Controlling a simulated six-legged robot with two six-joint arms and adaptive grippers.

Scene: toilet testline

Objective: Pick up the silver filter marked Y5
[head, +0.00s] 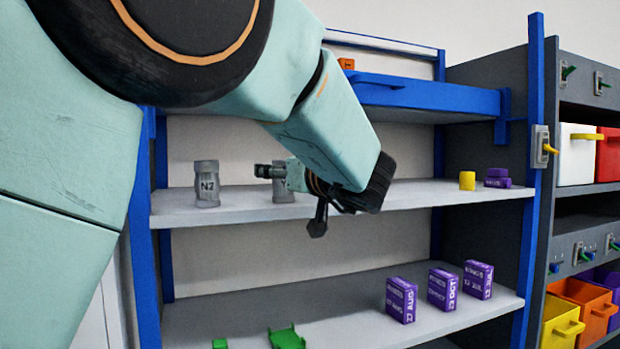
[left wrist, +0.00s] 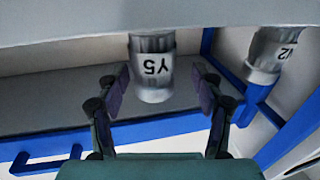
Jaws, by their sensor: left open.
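The silver filter marked Y5 (head: 284,190) stands on the upper white shelf, partly hidden behind my left gripper (head: 290,199) in the head view. In the left wrist view, which looks upside down, the Y5 filter (left wrist: 152,68) shows its label between the two spread fingers of my left gripper (left wrist: 160,80). The fingers are open, one on each side, with a gap to the filter on both sides. A similar silver filter marked N2 (head: 207,184) stands to its left on the same shelf, and it also shows in the left wrist view (left wrist: 269,52). My right gripper is out of view.
The upper shelf (head: 420,194) is bare toward the right until a yellow cylinder (head: 467,181) and purple items (head: 497,178). A blue upright (head: 532,150) bounds the rack. Purple boxes (head: 442,288) and a green part (head: 286,338) are on the lower shelf.

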